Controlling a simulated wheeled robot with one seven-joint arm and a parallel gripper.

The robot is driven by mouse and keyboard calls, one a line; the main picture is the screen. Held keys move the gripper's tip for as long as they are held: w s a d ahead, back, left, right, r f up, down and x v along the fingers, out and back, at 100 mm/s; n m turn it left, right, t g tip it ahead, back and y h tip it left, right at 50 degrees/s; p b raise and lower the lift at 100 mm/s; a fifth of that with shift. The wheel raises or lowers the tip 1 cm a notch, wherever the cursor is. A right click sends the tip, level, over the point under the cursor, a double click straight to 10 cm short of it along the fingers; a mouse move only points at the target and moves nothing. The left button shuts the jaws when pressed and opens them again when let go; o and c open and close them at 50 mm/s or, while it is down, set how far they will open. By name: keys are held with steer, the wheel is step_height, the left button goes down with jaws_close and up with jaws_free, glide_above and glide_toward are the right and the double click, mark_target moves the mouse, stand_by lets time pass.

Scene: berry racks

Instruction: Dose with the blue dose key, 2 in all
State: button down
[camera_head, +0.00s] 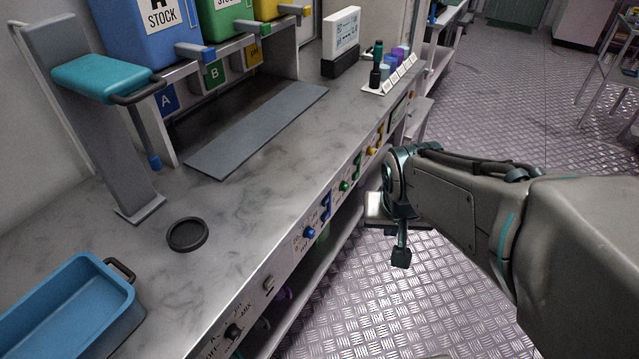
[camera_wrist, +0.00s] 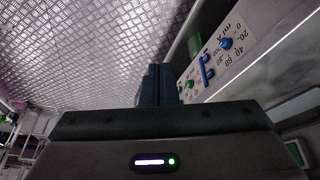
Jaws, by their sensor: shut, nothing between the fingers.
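On the bench's front panel are a blue lever-like key (camera_head: 326,207) and a round blue knob (camera_head: 309,233) beside it. The wrist view also shows the blue key (camera_wrist: 208,69) and the blue knob (camera_wrist: 226,43), the knob next to a printed number scale. My gripper (camera_head: 401,257) is shut and empty. It hangs over the floor to the right of the panel, apart from the key. Its closed fingers (camera_wrist: 160,84) show in the wrist view, with the blue key to their right. The blue stock bin (camera_head: 160,38) stands above the chute marked A (camera_head: 167,100).
A green key (camera_head: 357,165), green knob (camera_head: 344,186) and yellow knob (camera_head: 371,151) sit farther along the panel. A black knob (camera_head: 233,331) is nearer. A blue tray (camera_head: 118,322) and black disc (camera_head: 187,235) lie on the bench. The floor (camera_head: 370,300) beside the bench is open.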

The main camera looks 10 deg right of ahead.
mark_target(325, 217)
steer(key=w+d+f+m+t+y+b, duration=0.1)
steer(key=w+f+m+t+y+b, duration=0.1)
steer(key=w+f+m+b, duration=0.3)
steer(key=w+d+f+m+t+y+b, duration=0.1)
steer(key=w+f+m+t+y+b, duration=0.2)
steer(key=w+f, duration=1)
step_height(325, 217, down, 9)
steer(key=m+t+b, duration=0.2)
steer(key=b, duration=0.1)
steer(key=shift+w+m+b, duration=0.2)
steer(key=shift+m+b, duration=0.1)
steer(key=shift+b, duration=0.1)
steer(key=shift+a, duration=0.1)
steer(key=w+a+b, duration=0.4)
steer(key=w+a, duration=0.1)
steer(key=a, duration=0.2)
steer(key=shift+w+a, duration=0.15)
stand_by(0.5)
steer(key=shift+w+a, duration=0.15)
steer(key=shift+a, duration=0.05)
